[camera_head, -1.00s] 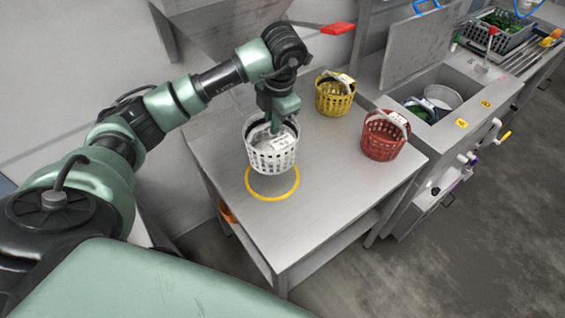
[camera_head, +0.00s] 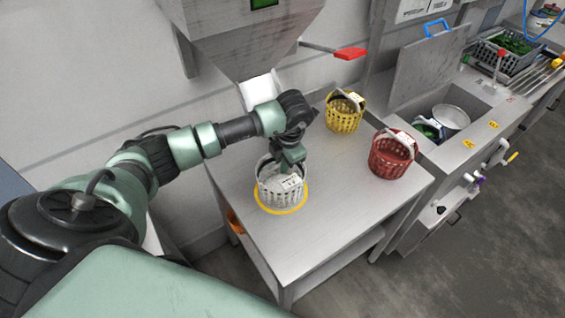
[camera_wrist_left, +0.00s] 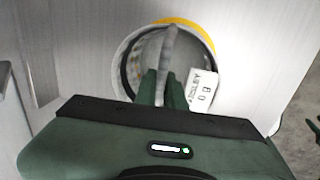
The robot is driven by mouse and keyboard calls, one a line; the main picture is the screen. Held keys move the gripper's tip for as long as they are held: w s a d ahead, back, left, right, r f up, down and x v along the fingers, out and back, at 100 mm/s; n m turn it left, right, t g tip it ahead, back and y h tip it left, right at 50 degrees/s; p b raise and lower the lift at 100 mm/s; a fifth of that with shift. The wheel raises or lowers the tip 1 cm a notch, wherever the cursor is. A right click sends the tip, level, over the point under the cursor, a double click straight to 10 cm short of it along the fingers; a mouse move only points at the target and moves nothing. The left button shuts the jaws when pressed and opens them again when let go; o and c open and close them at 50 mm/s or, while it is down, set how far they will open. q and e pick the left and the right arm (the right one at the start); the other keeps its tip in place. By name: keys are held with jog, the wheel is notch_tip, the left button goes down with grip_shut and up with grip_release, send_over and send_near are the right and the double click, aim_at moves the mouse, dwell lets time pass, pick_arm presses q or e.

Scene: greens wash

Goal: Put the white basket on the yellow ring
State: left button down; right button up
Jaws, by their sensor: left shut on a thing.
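The white basket (camera_head: 279,190) is upright at the yellow ring (camera_head: 291,209) on the steel table, and the ring shows around its base. Whether the base touches the table I cannot tell. My left gripper (camera_head: 291,166) is shut on the basket's handle from above. In the left wrist view, the gripper (camera_wrist_left: 162,88) grips the grey handle strip (camera_wrist_left: 168,50), with a white label (camera_wrist_left: 202,88) beside it and part of the yellow ring (camera_wrist_left: 195,28) beyond the basket rim. My right gripper is not in view.
A yellow basket (camera_head: 343,117) and a red basket (camera_head: 391,158) stand on the same table (camera_head: 340,205), to the right. A hopper (camera_head: 240,35) hangs above the table's back. A sink (camera_head: 470,100) lies further right. The table's front is clear.

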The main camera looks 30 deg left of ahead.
pick_arm(q)
jog(key=c, duration=1.5)
grip_release()
jog(key=shift+f, duration=0.1)
jog(key=shift+r, duration=0.25)
jog(key=shift+d+r, duration=0.1)
jog(key=shift+r, duration=0.1)
notch_tip(320, 180, up, 11)
jog(key=d+b, duration=0.2)
jog(key=b, duration=0.1)
jog(key=shift+s, duration=0.45)
jog(key=shift+r, duration=0.1)
